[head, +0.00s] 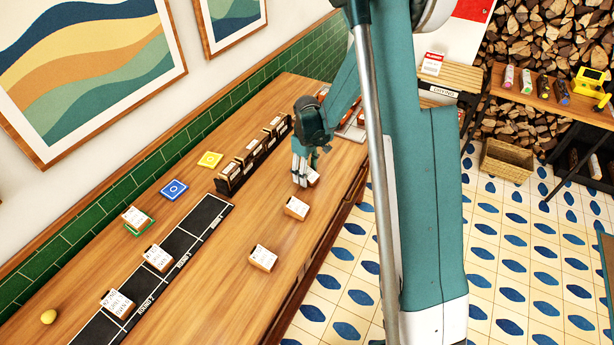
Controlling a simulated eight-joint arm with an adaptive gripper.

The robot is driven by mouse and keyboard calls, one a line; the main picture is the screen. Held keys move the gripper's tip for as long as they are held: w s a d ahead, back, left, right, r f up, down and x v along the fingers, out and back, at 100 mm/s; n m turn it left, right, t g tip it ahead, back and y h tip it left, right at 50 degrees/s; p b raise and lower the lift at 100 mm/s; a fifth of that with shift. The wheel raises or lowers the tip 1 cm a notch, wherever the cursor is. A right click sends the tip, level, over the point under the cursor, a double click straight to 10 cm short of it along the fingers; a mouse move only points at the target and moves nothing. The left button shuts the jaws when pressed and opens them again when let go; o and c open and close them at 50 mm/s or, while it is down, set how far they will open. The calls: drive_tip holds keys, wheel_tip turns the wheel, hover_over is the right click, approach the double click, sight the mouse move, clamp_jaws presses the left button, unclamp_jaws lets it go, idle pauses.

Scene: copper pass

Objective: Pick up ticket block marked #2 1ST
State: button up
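My gripper (301,178) points down over the wooden counter, at its right edge side. A ticket block (314,179) with a white face sits right at its fingertips, partly hidden by them. I cannot tell whether the fingers are around it or beside it. Two more ticket blocks, one nearer (297,208) and one further down the counter (263,257), stand on bare wood. Others stand on the dark strip (158,257) (117,303), and one on a green square (136,217). The print on the blocks is too small to read, so I cannot tell which is #2 1ST.
A dark strip (205,216) marked with rounds runs along the counter. A dark rack (229,183) holds several blocks behind my gripper. Blue (173,190) and yellow (210,159) squares lie near the green-tiled wall. A yellow round thing (48,316) lies at lower left.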

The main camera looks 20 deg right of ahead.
drive_tip(key=shift+c, duration=0.5)
drive_tip(key=c, duration=0.9)
drive_tip(key=shift+r, duration=0.2)
drive_tip(key=shift+r, duration=4.8)
